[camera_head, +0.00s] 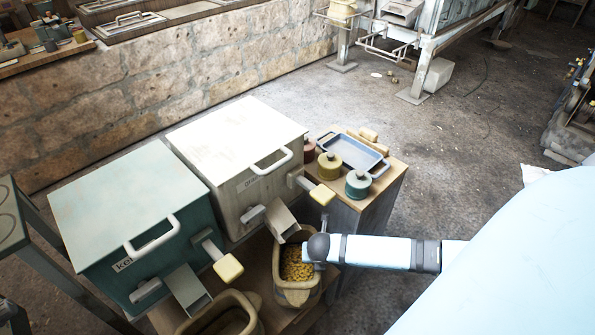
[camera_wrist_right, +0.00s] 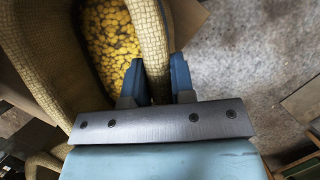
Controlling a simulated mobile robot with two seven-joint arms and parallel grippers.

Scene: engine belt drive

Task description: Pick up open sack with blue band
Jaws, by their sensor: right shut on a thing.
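An open tan sack (camera_head: 296,294) filled with yellow pieces stands below the spout of the white bin. My right gripper (camera_head: 308,254) reaches in from the right at its rim. In the right wrist view the woven sack wall (camera_wrist_right: 153,35) runs between the two blue fingers of my right gripper (camera_wrist_right: 160,75), which are shut on it. The yellow pieces (camera_wrist_right: 110,40) show inside. I cannot make out a blue band on this sack. A second open sack (camera_head: 252,309) stands at the bottom edge, partly cut off. My left gripper is not in view.
A white bin (camera_head: 225,130) and a teal bin (camera_head: 125,215) with handles and spouts stand behind the sacks. A wooden cabinet (camera_head: 375,198) holds several small pots and a blue tray (camera_head: 352,154). A stone wall (camera_head: 150,80) runs behind. Open floor (camera_head: 455,165) lies right.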

